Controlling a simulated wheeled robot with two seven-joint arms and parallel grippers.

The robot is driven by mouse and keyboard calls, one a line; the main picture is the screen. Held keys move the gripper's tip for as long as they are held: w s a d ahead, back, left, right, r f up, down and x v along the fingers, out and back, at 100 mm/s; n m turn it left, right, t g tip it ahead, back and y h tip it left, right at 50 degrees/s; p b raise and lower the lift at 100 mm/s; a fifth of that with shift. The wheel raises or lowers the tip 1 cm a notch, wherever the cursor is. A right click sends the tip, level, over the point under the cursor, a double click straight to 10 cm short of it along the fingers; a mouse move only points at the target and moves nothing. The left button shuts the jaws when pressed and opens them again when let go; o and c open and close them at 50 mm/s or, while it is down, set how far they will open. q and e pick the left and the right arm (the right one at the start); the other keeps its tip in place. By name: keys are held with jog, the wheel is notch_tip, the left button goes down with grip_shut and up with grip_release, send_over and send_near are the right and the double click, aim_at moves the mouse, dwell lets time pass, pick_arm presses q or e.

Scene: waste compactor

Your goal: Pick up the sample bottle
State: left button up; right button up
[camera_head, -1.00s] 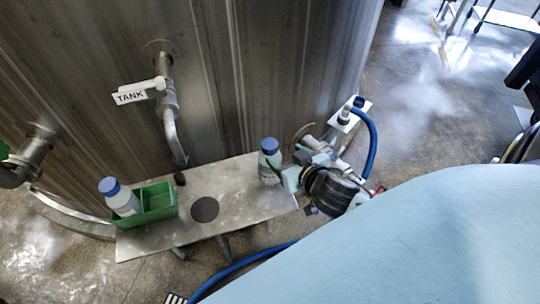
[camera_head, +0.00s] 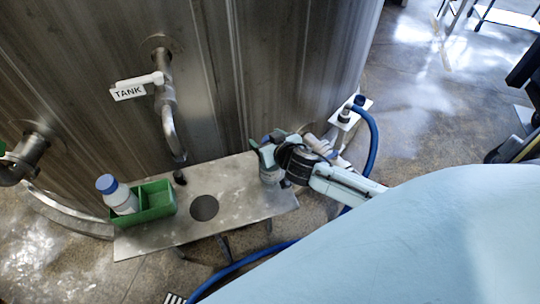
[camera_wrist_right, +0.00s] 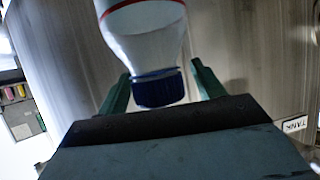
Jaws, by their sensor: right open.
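The sample bottle is white with a blue cap. In the head view it stands at the right end of the metal shelf (camera_head: 240,205), mostly hidden by my right gripper (camera_head: 262,152). In the right wrist view the bottle (camera_wrist_right: 145,35) shows large, its blue cap (camera_wrist_right: 160,88) nearest the palm. The green fingers of the right gripper (camera_wrist_right: 160,76) are open, one on each side of the cap and neck, with gaps visible. A second white bottle with a blue cap (camera_head: 122,198) stands in a green caddy (camera_head: 158,206) at the shelf's left end. My left gripper is not in view.
A tank tap (camera_head: 170,125) with a "TANK" label (camera_head: 128,90) hangs over the shelf from the steel tank wall (camera_head: 235,70). A small black object (camera_head: 180,178) and a dark round spot (camera_head: 204,208) are on the shelf. A blue hose (camera_head: 371,145) runs at the right.

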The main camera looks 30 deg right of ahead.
grip_shut()
dwell(0.5)
jog(key=shift+r, duration=0.1)
